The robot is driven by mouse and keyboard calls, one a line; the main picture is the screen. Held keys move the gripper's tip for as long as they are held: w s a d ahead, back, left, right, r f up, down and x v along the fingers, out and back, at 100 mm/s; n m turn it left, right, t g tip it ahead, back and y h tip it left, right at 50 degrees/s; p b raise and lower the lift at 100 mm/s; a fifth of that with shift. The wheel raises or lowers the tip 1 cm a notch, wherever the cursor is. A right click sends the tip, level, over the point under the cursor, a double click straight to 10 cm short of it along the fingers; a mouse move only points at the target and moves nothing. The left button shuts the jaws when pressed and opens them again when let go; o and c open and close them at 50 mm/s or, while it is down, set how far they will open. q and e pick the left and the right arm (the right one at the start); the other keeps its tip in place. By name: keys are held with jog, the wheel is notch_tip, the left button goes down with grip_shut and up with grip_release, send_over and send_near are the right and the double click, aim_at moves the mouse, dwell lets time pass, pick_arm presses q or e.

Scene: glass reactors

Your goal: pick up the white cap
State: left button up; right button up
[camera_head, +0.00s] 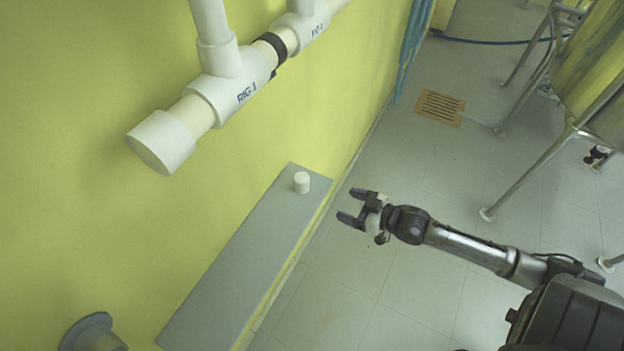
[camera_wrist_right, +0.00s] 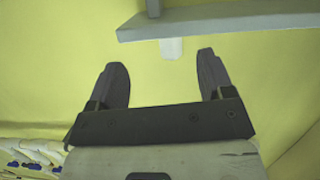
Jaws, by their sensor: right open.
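The white cap (camera_head: 301,182) is a small cylinder standing upright near the far end of a grey ledge (camera_head: 248,245) along the yellow wall. My right gripper (camera_head: 351,205) is open and empty, to the right of the cap and apart from it, with its fingers pointing toward the wall side. In the right wrist view the scene looks upside down: the cap (camera_wrist_right: 171,48) hangs from the ledge edge (camera_wrist_right: 220,22) in the picture, just beyond the gap between the two open fingers (camera_wrist_right: 162,62). My left gripper is not in view.
A white pipe with a tee (camera_head: 225,92) and a larger end cap (camera_head: 160,142) juts from the upper left. A grey round fitting (camera_head: 92,332) is at lower left. A floor drain (camera_head: 440,107) and metal stand legs (camera_head: 520,180) are at right. The tiled floor beside the ledge is clear.

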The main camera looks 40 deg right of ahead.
aim_at(309, 184)
jog(key=w+a+r, duration=0.1)
jog(key=w, duration=0.2)
jog(key=w+a+r+t+b, duration=0.1)
jog(key=w, duration=0.1)
jog(key=w+a+t+y+b, duration=0.1)
jog(key=w, duration=0.2)
jog(key=shift+w+a+r, duration=0.15)
jog(key=shift+w+r, duration=0.2)
jog(key=shift+r, duration=0.05)
jog(key=b+x, duration=0.2)
jog(key=x, duration=0.2)
jog(key=shift+a+f, duration=0.15)
jog(key=shift+a, duration=0.05)
jog(key=shift+w+a, duration=0.15)
jog(key=shift+w, duration=0.35)
jog(key=c, duration=1)
